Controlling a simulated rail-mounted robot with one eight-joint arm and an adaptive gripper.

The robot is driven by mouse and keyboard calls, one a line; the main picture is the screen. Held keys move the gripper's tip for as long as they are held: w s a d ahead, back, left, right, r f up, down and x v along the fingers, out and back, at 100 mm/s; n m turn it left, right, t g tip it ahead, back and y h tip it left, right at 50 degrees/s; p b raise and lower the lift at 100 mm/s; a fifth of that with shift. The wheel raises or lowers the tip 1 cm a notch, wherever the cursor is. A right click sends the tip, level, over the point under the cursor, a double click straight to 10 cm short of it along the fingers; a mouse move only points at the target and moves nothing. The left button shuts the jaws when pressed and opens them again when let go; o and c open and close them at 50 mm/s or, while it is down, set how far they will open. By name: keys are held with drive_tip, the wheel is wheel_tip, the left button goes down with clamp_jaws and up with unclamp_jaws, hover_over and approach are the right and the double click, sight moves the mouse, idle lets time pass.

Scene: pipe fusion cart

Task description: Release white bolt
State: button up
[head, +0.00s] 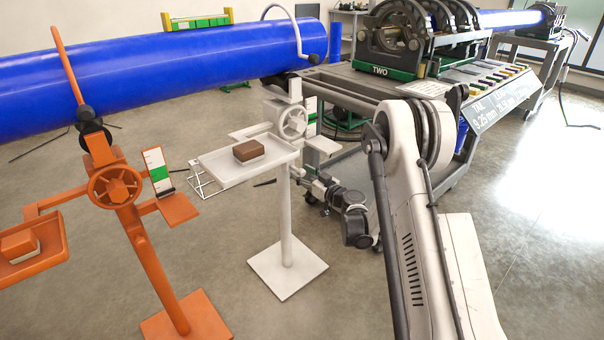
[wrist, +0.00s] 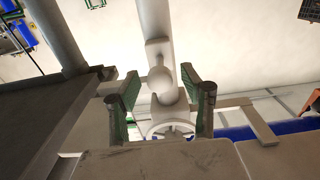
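The white stand (head: 287,215) has a handwheel (head: 293,122) and a tray (head: 225,167) bearing a brown block (head: 249,151). The wrist view shows its post (wrist: 154,20), its wheel (wrist: 172,130) and a white round-ended knob (wrist: 161,79), which looks like the white bolt. My gripper (wrist: 161,76) is open, with one green-padded finger on each side of the knob. A gap shows between the knob and each finger. In the head view, my gripper (head: 309,180) is small beside the stand's post. The bolt cannot be made out there.
An orange stand (head: 150,255) with its own wheel and tray is at the left. A long blue pipe (head: 150,72) runs behind both stands. The pipe fusion cart (head: 385,85) is behind my arm at the right. Open floor (head: 380,310) lies in front.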

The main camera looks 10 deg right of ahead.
drive_tip(key=v, duration=1.2)
idle(0.4)
drive_tip(key=s+a+r+m+g+h, duration=0.1)
drive_tip(key=s+a+r+g, duration=0.2)
drive_tip(key=s+a+r, duration=0.35)
drive_tip(key=s+a+r+m+g+h, duration=0.1)
drive_tip(key=s+a+r+g, duration=0.25)
drive_tip(key=s+r, duration=0.5)
drive_tip(key=s+d+r+m+g+h, duration=0.1)
drive_tip(key=s+h, duration=0.1)
drive_tip(key=s, duration=0.7)
drive_tip(key=s+d+r+m+g+h, duration=0.1)
drive_tip(key=s+h, duration=0.1)
drive_tip(key=s, duration=0.7)
drive_tip(key=s+d+r+m+h, duration=0.1)
drive_tip(key=s+r+m+h, duration=0.1)
drive_tip(key=s, duration=0.7)
wheel_tip(320, 180, up, 17)
drive_tip(key=p, duration=1.8)
drive_tip(key=shift+w+r, duration=0.2)
drive_tip(key=shift+w, duration=0.1)
